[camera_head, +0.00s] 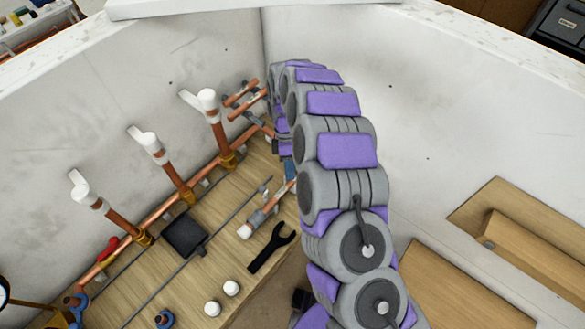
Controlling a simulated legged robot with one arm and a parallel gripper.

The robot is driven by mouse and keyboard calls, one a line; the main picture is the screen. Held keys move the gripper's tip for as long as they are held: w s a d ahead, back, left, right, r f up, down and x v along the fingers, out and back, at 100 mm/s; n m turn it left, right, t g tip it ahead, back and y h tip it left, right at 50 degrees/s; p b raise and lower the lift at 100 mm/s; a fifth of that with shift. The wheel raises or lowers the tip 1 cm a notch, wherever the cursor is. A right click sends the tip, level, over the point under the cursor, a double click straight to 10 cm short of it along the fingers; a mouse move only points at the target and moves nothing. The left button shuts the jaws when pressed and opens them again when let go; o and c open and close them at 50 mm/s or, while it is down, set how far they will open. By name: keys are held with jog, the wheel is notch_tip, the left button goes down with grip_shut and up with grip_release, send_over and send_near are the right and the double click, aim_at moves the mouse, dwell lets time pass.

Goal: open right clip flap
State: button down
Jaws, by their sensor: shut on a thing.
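My purple-and-grey arm arches from the lower right to the back corner and bends down there. My gripper (284,151) is at its far end, small and partly hidden by the arm. It is shut on a small blue-grey part (290,169), apparently the right clip flap, above a short copper pipe (268,214) with a white end. I cannot make out the flap's shape or how far it is open. Another grey clip (253,118) sits by the copper pipes (241,95) at the back, left of the gripper.
Copper risers with white valve heads (206,99) line the left wall. A dark square block (184,233), a black wrench (272,247) and two white caps (231,287) lie on the wooden floor. White walls meet behind the arm. Wooden boards (466,290) are at right.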

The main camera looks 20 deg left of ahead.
jog(key=shift+w+a+h, duration=0.1)
jog(key=shift+a+h, duration=0.15)
jog(key=shift+h, duration=0.15)
dwell(0.3)
jog(key=c, duration=1.2)
grip_release()
jog(key=shift+w+f, duration=0.1)
jog(key=shift+f, duration=0.05)
jog(key=shift+o, duration=1)
jog(key=shift+a, duration=0.15)
jog(key=p+v, duration=0.1)
jog(key=v, duration=1.1)
jog(key=shift+p, duration=0.4)
